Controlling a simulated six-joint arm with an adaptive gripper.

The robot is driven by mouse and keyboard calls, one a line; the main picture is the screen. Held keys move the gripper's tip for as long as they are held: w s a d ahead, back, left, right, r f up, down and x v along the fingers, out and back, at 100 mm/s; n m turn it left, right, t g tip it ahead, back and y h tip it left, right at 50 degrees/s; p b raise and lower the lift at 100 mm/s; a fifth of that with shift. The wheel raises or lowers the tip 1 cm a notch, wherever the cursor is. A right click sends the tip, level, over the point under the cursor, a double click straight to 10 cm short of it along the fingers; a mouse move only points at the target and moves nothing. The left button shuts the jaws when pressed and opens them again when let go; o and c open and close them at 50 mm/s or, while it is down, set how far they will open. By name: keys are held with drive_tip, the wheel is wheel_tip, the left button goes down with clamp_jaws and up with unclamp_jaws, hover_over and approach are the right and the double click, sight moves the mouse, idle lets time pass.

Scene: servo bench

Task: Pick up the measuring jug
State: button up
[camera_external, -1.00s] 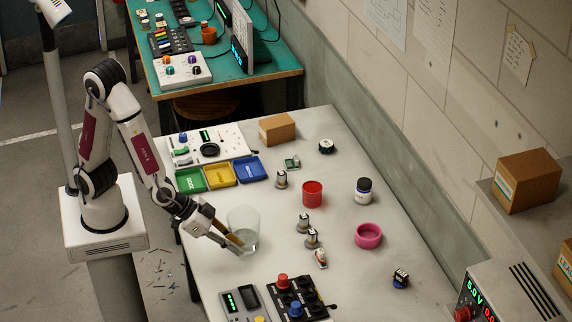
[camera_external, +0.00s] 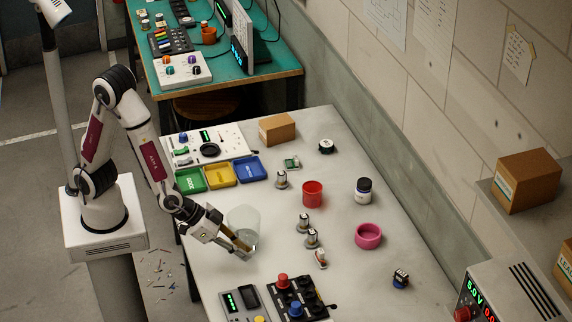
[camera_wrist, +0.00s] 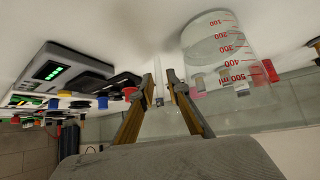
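The measuring jug (camera_external: 243,217) is a clear cup standing upright near the left edge of the white bench. In the wrist view the jug (camera_wrist: 215,48) shows upside down at upper right, with red marks up to 500 ml. My gripper (camera_external: 243,246) is low over the bench at the jug's near side, its fingers overlapping the jug's lower part in the external view. In the wrist view the fingers (camera_wrist: 161,82) are apart, left of the jug's body. A thin pale strip shows between them; I cannot tell whether it belongs to the jug.
A grey meter (camera_external: 244,303) and a black knob box (camera_external: 297,297) stand at the front. Small knobbed parts (camera_external: 312,238) stand right of the jug, with a red cup (camera_external: 312,194) and pink ring (camera_external: 368,236) beyond. Coloured trays (camera_external: 220,175) lie behind.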

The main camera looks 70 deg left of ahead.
clamp_jaws()
drive_tip(key=shift+r, duration=0.2)
idle(0.3)
drive_tip(key=shift+r, duration=4.3)
drive_tip(key=shift+r, duration=0.55)
